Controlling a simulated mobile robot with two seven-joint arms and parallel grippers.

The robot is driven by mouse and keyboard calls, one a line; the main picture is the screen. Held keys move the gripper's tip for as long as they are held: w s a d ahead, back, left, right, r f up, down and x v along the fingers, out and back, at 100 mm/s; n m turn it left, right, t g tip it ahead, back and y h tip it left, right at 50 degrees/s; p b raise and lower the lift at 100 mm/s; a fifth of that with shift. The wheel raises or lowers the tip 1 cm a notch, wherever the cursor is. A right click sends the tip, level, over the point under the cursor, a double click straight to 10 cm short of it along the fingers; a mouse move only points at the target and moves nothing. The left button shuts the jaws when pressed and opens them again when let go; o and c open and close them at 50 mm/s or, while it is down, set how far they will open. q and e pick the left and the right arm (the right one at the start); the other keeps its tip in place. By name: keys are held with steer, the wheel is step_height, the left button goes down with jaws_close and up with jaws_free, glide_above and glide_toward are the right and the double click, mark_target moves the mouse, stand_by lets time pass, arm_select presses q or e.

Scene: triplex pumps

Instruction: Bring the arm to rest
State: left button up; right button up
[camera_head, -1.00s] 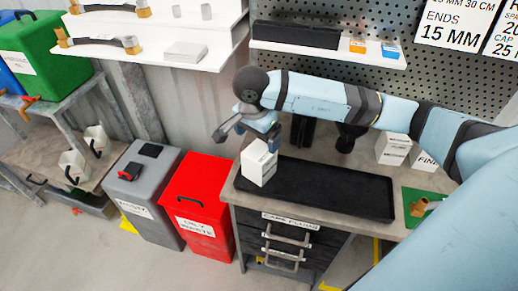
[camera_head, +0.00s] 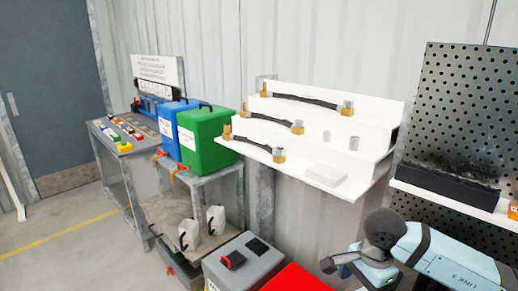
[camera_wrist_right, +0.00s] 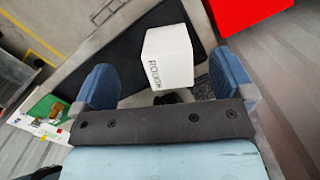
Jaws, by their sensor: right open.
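My right arm shows at the lower right of the head view, with its gripper (camera_head: 342,266) at the lower edge, partly cut off. In the right wrist view the gripper (camera_wrist_right: 166,78) is open, with one blue finger at each side. A white box (camera_wrist_right: 168,57) with dark lettering stands beyond and between the fingers, with space at both sides. It is on or beside the black tray (camera_wrist_right: 121,58); its base is partly hidden. My left gripper is in neither view.
The red bin (camera_head: 293,279) and grey bin (camera_head: 243,262) stand below the white stepped shelf (camera_head: 350,165) with hoses. Green (camera_head: 208,140) and blue (camera_head: 167,123) containers stand on a rack. The pegboard (camera_head: 465,110) is at right. Floor at left is clear.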

steer(key=s+a+m+g+y+p, duration=0.2)
steer(key=s+a+y, duration=0.45)
steer(key=a, duration=0.45)
steer(key=a+r+m+t+y+p, duration=0.3)
steer(key=a+r+m+t+y, duration=0.4)
steer(key=m+y, duration=0.8)
steer(key=s+d+f+m+t+h+p, duration=0.2)
steer(key=d+f+m+t+h, duration=0.3)
steer(key=m, duration=1.1)
steer(key=s+d+f+m+t+h+p, duration=0.1)
steer(key=d+f+m+t+h, duration=0.3)
steer(key=f+m+h, duration=0.6)
steer(key=d+m+h+p, duration=0.1)
steer(key=m+h, duration=0.2)
steer(key=m, duration=0.4)
steer(key=shift+s+d+f+t, duration=0.15)
steer(key=shift+s+d+t, duration=0.25)
steer(key=s+f+m+g, duration=0.1)
steer(key=s+f, duration=0.1)
steer(key=s+d+f+m+g+h, duration=0.1)
steer(key=s+f+m, duration=0.1)
steer(key=s+f+m+g+p, duration=0.1)
steer(key=s+f, duration=0.1)
steer(key=shift+s+d+f+g+h, duration=0.2)
steer(key=shift+s+d+g+h, duration=0.1)
steer(key=shift+s+h, duration=0.05)
steer(key=shift+c, duration=0.2)
